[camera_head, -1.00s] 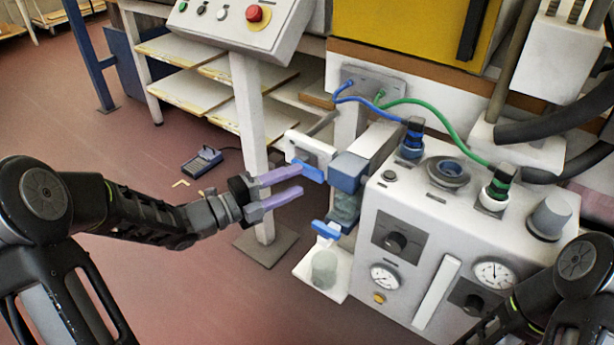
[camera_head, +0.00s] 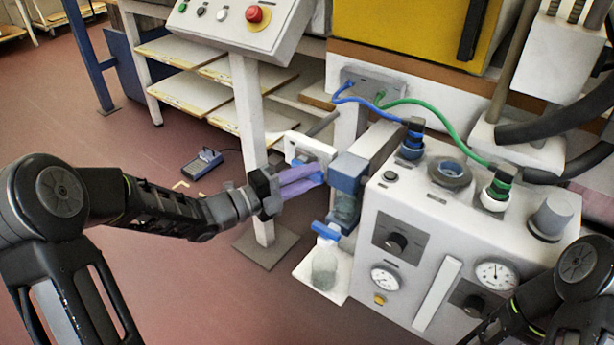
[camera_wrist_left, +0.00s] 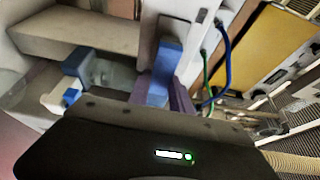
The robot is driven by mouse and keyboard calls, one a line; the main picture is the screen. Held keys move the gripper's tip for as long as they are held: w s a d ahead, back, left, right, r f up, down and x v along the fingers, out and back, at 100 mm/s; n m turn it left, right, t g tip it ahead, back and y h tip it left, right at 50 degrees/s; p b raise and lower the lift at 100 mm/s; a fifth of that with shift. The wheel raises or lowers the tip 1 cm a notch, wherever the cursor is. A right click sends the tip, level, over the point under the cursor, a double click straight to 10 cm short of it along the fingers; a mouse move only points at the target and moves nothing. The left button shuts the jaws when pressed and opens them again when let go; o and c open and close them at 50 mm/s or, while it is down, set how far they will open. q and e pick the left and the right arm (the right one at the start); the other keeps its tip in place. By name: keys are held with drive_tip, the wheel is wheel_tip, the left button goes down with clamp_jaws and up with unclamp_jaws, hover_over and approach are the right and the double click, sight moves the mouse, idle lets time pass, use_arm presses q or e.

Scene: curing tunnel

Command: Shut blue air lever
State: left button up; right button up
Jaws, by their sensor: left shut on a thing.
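The blue air lever (camera_head: 319,178) is mostly hidden behind my left gripper's fingers in the head view. It sits by a pale bracket left of the white machine. In the left wrist view the lever (camera_wrist_left: 166,66) stands as a long blue bar beside a purple finger. My left gripper (camera_head: 312,178) has its purple fingers closed together on the lever. The angle of the lever is hard to judge in the head view. My right arm shows at the lower right, but its gripper is outside the frame.
A second blue handle (camera_head: 326,231) sits above a clear jar (camera_head: 324,270) just below. The blue-grey block (camera_head: 347,171) is close right of the fingers. Blue hose (camera_head: 375,110) and green hose (camera_head: 440,115) run behind. A control panel post (camera_head: 250,120) stands left.

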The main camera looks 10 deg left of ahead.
use_arm(q)
clamp_jaws()
idle(0.8)
